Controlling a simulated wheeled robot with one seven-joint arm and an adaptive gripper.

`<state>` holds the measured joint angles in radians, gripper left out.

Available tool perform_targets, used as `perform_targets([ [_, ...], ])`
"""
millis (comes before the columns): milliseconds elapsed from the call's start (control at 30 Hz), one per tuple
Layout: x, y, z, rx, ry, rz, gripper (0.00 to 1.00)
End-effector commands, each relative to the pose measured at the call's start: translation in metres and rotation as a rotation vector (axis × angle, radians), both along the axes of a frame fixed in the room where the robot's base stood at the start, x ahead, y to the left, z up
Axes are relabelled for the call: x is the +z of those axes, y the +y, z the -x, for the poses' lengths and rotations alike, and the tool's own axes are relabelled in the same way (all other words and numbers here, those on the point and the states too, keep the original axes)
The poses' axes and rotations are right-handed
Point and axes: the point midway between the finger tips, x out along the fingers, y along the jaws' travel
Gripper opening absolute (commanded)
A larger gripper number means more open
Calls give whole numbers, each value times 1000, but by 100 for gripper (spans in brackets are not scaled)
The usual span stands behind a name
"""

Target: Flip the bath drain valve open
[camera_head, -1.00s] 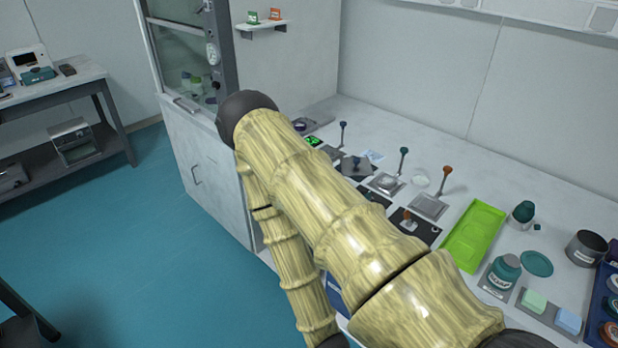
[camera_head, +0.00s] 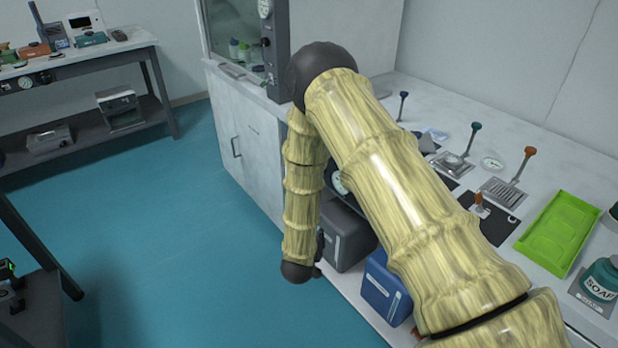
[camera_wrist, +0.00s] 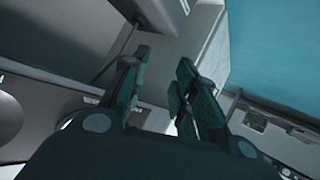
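Several small levers stand on plates on the white counter (camera_head: 540,140): one with an orange knob (camera_head: 530,151), one with a teal knob (camera_head: 475,126) and one with a dark blue knob (camera_head: 404,94). A small orange-handled part (camera_head: 478,199) sits on a black plate beside them. I cannot tell which of these is the bath drain valve. My gripper (camera_wrist: 163,60) is open and empty in the wrist view, with its dark teal fingers apart. No lever shows between the fingers. In the head view my forearm hangs in front of the counter, and my upper arm hides part of the counter.
A green tray (camera_head: 558,232) and a soap bottle (camera_head: 601,279) stand at the right. A bench (camera_head: 80,60) with instruments stands at the back left. The teal floor is clear.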

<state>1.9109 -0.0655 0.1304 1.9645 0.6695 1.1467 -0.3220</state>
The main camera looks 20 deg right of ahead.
Motion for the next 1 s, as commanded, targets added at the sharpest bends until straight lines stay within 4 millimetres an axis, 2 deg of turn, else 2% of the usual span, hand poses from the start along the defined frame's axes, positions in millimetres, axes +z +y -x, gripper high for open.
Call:
perform_targets([
  [33,-2,3,-26,-32,-65,25,29],
  [200,33,9,-90,-164,-246,111,29],
  [400,78,21,-139,-354,-413,186,29],
  [533,106,32,-155,-488,-487,218,29],
  [700,135,46,-163,-635,-536,237,29],
  [867,151,55,-163,-714,-548,242,29],
  [1000,156,54,-164,-738,-549,242,29],
])
